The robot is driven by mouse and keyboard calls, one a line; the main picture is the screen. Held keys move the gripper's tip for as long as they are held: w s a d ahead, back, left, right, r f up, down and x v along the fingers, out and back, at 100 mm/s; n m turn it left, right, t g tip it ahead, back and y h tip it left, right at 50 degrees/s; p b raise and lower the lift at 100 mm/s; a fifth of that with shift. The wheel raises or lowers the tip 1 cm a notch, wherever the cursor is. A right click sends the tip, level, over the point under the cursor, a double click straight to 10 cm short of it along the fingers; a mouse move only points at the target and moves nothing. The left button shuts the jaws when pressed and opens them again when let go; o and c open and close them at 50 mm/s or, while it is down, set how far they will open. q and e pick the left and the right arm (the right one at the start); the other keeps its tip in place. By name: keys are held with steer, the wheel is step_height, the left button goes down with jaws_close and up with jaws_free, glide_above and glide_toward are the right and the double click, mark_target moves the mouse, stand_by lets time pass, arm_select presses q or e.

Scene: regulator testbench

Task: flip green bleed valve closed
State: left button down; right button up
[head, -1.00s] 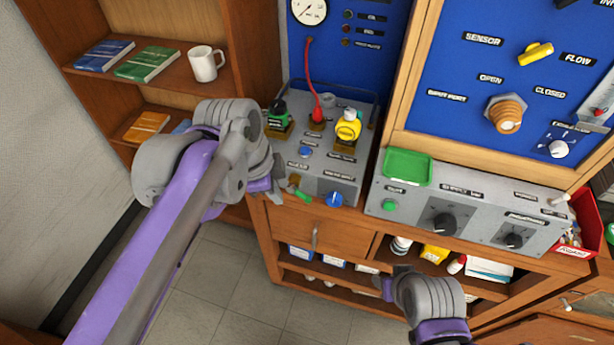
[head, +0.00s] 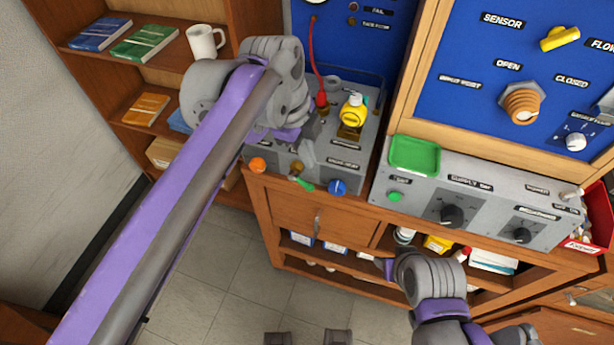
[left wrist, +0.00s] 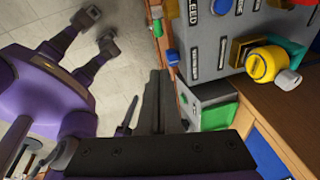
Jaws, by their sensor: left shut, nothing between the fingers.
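The green bleed valve has a green lever (head: 303,184) on a small brass body (head: 297,168) at the front of the grey regulator box (head: 362,150). The lever points down and right in the head view. The green lever (left wrist: 168,28) also shows near the top of the left wrist view. My left gripper (head: 304,158) is shut and empty, just above and behind the valve; contact cannot be told. Its dark fingers (left wrist: 160,100) point toward the box front in the left wrist view. My right gripper (head: 388,268) is low in front of the cabinet, its fingers unclear.
A blue knob (head: 337,187) sits just right of the lever and an orange knob (head: 257,165) to its left. A yellow regulator (head: 353,112) and a red hose (head: 313,60) stand behind. A green tray (head: 414,156) is at right.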

arm_select(q)
glide_above(311, 187)
steer(key=s, duration=0.2)
steer(key=a+x, duration=0.1)
steer(key=x, duration=0.6)
steer(key=f, duration=0.1)
steer(key=a+f, duration=0.1)
steer(key=w+f, duration=0.1)
steer(key=f, duration=0.1)
steer(key=shift+w+a+b, duration=0.1)
steer(key=shift+a+b, duration=0.15)
steer(key=shift+b, duration=0.05)
